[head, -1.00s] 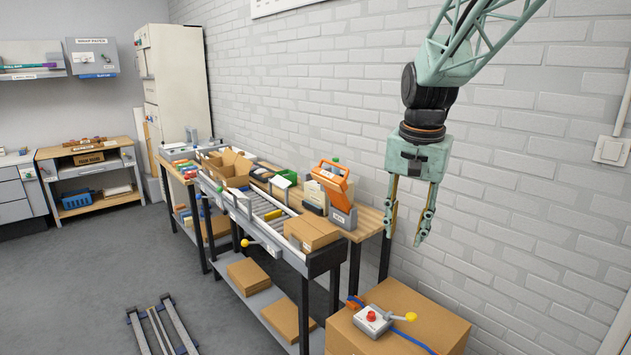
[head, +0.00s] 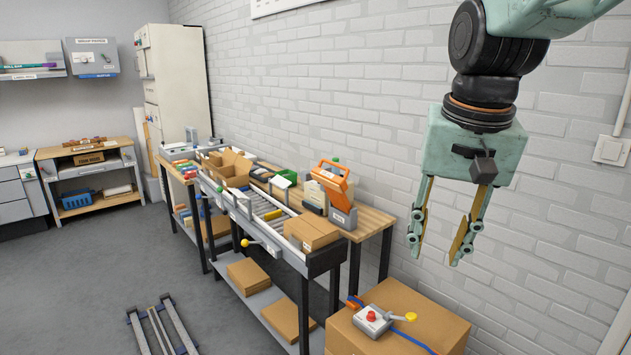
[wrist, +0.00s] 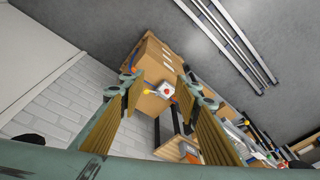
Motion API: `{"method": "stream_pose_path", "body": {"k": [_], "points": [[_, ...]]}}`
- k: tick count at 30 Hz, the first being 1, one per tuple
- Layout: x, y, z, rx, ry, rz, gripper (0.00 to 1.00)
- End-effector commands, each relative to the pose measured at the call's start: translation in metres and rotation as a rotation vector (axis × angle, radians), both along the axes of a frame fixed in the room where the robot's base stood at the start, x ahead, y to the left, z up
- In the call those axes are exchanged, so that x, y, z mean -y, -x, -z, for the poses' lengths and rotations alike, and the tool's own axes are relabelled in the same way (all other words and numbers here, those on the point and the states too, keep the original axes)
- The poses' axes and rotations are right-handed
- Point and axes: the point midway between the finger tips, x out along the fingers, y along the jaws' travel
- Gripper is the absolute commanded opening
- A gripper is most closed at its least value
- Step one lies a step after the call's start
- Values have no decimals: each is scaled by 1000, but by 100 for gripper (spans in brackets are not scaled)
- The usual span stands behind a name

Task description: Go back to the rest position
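My gripper (head: 436,246) hangs at the right of the head view, in front of the white brick wall, with its fingers pointing down. The two fingers are spread apart and nothing is between them. It is above the large cardboard box (head: 440,322) and clear of it. In the wrist view, the fingers of my gripper (wrist: 168,100) are also apart, with the box (wrist: 158,66) beyond them.
A control box with a red button (head: 371,319) sits on the cardboard box. The roller conveyor bench (head: 290,245) with cartons and an orange tape dispenser (head: 334,187) stands left of my gripper. Floor rails (head: 160,332) lie at the front left.

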Motion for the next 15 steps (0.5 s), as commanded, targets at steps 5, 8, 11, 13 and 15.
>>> {"method": "stream_pose_path", "body": {"k": [5, 8, 11, 13, 15], "points": [[0, 34, -6, 16, 9, -39, 30], [0, 52, -7, 23, 13, -61, 30], [0, 70, -8, 31, 19, -83, 30], [0, 82, -9, 38, 24, -98, 30], [0, 95, -8, 43, 27, -114, 30]]}}
